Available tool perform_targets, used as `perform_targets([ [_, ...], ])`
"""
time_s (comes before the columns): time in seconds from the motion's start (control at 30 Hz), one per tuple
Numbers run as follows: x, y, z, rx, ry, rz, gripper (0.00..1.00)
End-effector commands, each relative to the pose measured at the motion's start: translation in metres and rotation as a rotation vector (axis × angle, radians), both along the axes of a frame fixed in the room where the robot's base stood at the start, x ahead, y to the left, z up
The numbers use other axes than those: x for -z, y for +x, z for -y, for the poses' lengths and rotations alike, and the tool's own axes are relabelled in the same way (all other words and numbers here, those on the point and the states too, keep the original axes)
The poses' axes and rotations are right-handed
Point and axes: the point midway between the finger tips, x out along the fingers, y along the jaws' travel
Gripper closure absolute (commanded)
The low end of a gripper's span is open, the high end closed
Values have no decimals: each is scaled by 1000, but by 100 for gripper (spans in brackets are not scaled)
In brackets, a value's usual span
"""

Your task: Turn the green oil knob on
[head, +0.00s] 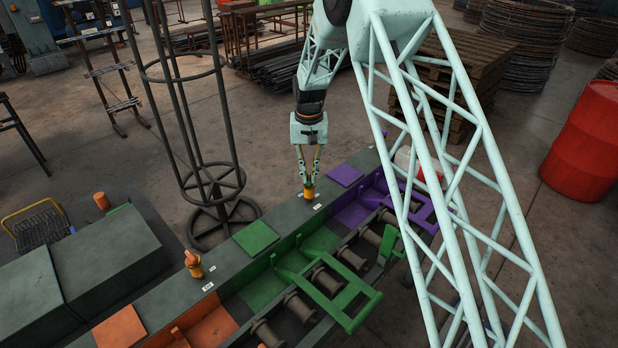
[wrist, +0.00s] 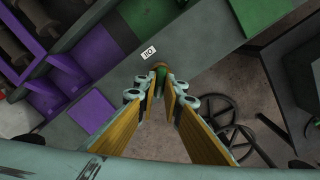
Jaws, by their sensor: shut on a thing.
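The green oil knob (wrist: 160,74) shows between my fingertips in the wrist view, partly hidden by them. In the head view it sits on a yellow-orange base (head: 309,193) on the grey machine beam, between the green and purple panels. My gripper (head: 308,181) points down from above with its fingertips shut on the knob. In the wrist view my gripper (wrist: 160,88) has its long yellow-lined fingers converging on it. A small white label (wrist: 147,52) lies on the beam beside the knob. I cannot tell how far the knob is turned.
A second yellow base with an orange knob (head: 194,264) stands further left on the grey beam (head: 221,276). A green frame (head: 331,292) and a purple frame (head: 411,204) jut out in front. A tall dark wire stand (head: 222,211) rises behind.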

Motion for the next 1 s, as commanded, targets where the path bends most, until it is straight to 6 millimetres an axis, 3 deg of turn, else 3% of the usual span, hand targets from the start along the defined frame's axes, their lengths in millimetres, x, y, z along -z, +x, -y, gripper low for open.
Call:
perform_targets([
  [1.0, 0, 0, 0, 731, 1, 1, 100],
])
